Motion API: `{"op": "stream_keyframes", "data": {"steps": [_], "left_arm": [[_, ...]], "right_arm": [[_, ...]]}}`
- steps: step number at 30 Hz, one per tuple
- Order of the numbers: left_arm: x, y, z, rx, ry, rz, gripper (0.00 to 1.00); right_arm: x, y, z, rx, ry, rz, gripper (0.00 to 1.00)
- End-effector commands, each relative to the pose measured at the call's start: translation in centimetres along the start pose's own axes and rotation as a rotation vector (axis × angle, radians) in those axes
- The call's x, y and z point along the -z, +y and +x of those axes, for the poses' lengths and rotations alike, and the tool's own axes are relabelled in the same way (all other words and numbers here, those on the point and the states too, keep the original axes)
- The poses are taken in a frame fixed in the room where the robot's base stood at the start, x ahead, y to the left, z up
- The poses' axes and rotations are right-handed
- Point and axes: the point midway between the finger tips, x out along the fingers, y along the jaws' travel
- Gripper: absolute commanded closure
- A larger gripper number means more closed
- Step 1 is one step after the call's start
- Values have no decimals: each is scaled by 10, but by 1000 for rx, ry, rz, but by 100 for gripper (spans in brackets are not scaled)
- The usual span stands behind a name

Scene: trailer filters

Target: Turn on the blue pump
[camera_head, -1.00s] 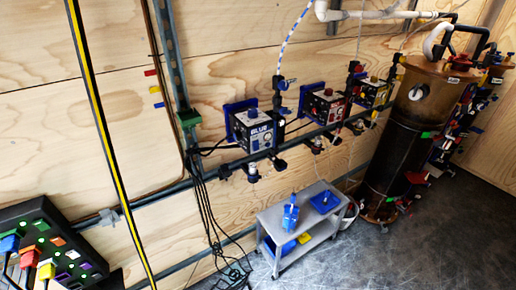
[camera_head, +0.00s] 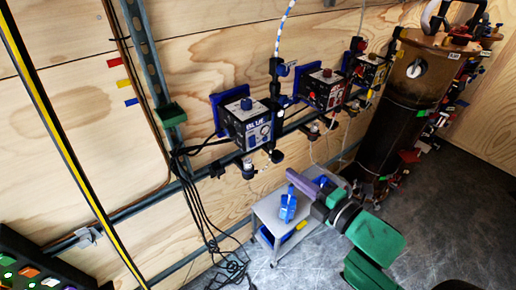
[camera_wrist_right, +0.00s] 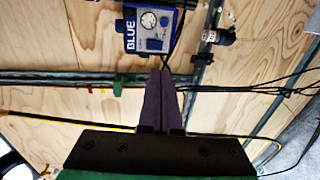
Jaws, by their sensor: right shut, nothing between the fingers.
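The blue pump (camera_head: 249,122) is a box with a white front marked BLUE and a dark knob on top, mounted on the wall rail in a blue bracket. In the right wrist view the blue pump (camera_wrist_right: 150,30) shows at the top, with a round dial and small controls on its face. My right gripper (camera_head: 292,176) has purple fingers and is in front of and below the pump, apart from it. In the right wrist view the right gripper (camera_wrist_right: 161,75) is shut and empty, its tips just below the pump in the picture. My left gripper is not in view.
A red pump (camera_head: 322,90) and a yellow pump (camera_head: 369,70) hang farther right on the rail. A grey cart (camera_head: 270,215) with a blue tool (camera_head: 287,206) stands below. A large dark tank (camera_head: 395,120) is at right.

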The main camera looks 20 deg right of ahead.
Motion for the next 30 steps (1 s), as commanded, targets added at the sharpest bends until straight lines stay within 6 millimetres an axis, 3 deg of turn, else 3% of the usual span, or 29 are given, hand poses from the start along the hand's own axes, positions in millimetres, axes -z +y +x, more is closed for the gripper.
{"op": "stream_keyframes", "data": {"steps": [8, 12, 24, 30], "left_arm": [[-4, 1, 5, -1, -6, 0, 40], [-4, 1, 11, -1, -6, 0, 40], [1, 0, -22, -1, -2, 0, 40], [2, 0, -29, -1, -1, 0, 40]], "right_arm": [[-1, -1, 9, -6, -3, 1, 100], [-1, 0, 30, -5, -2, 0, 100], [-2, 5, 113, -1, -4, 5, 100], [-1, 2, 138, 0, -2, 4, 100]]}}
